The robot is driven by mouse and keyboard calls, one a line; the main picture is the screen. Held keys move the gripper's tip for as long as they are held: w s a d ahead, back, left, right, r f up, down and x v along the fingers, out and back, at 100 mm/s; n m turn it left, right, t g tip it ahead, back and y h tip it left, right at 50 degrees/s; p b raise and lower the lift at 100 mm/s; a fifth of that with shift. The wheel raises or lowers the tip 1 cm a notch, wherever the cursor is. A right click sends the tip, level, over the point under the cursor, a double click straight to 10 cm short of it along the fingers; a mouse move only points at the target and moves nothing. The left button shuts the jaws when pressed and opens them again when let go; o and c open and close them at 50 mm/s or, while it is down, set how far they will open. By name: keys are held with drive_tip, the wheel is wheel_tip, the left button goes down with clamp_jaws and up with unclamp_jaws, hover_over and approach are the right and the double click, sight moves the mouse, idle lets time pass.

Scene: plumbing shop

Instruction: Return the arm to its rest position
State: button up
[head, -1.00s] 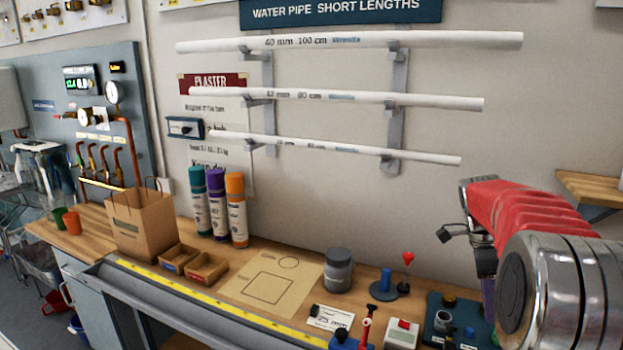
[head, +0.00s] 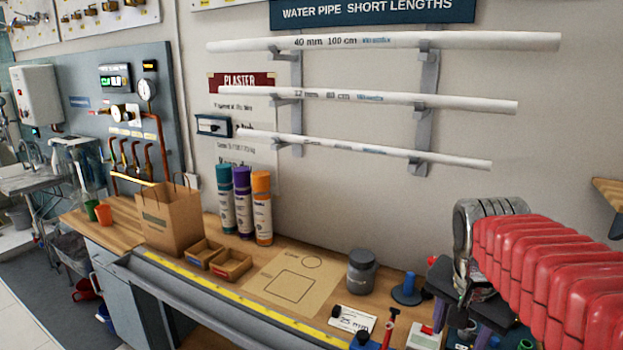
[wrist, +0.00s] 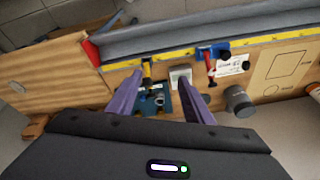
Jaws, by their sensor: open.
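My arm shows at the right of the head view, with its red ribbed sleeve and a silver joint. My gripper (wrist: 158,108) shows in the wrist view as two purple fingers, spread apart with nothing between them. The fingers appear above the workbench (wrist: 60,75), over a dark blue mat (wrist: 155,102) with small fittings on it. In the head view the gripper is largely hidden behind my arm at the lower right.
A grey jar (head: 361,271), a blue stand (head: 407,288) and a white card (head: 352,318) are on the bench near my arm. Three cans (head: 243,202) and a paper bag (head: 170,220) stand farther left. White pipes (head: 370,98) hang on wall brackets above.

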drive_tip(key=s+a+f+n+t+y, duration=0.1)
drive_tip(key=s+a+f+n, duration=0.3)
drive_tip(key=s+a+n, duration=0.5)
drive_tip(key=shift+s+a+n+t+y, duration=0.2)
drive_tip(key=shift+s+n+t+y, duration=0.1)
drive_tip(key=shift+s+t, duration=0.55)
idle(0.4)
